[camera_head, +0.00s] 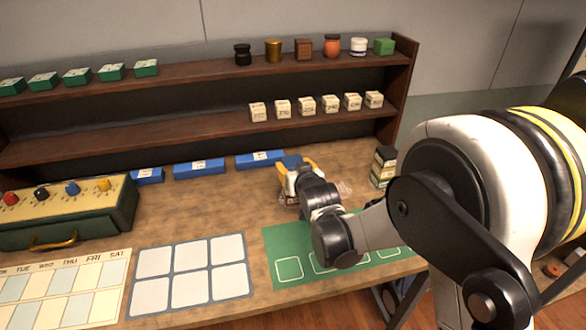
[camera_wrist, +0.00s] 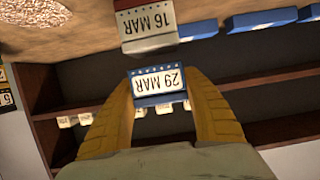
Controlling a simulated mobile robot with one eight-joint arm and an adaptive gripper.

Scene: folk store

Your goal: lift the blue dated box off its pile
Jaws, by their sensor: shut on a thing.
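The blue dated box (camera_wrist: 158,85) has a white label reading 29 MAR, upside down in the wrist view. My gripper (camera_wrist: 160,95) is shut on it, a yellow finger on each side. A pale box (camera_wrist: 147,28) labelled 16 MAR stands on the table, seen upside down; a dark gap shows between it and the blue box. In the head view, the blue box (camera_head: 291,161) shows between the yellow fingers of my gripper (camera_head: 297,166) above the table's back part. My wrist hides much of what is under it.
A stack of dark and cream boxes (camera_head: 383,167) stands right of my gripper. Flat blue boxes (camera_head: 199,168) line the shelf's foot. The shelf (camera_head: 200,134) rises behind with small boxes and jars. A green mat (camera_head: 290,245) and a grey-framed tray (camera_head: 190,271) lie in front, empty where visible.

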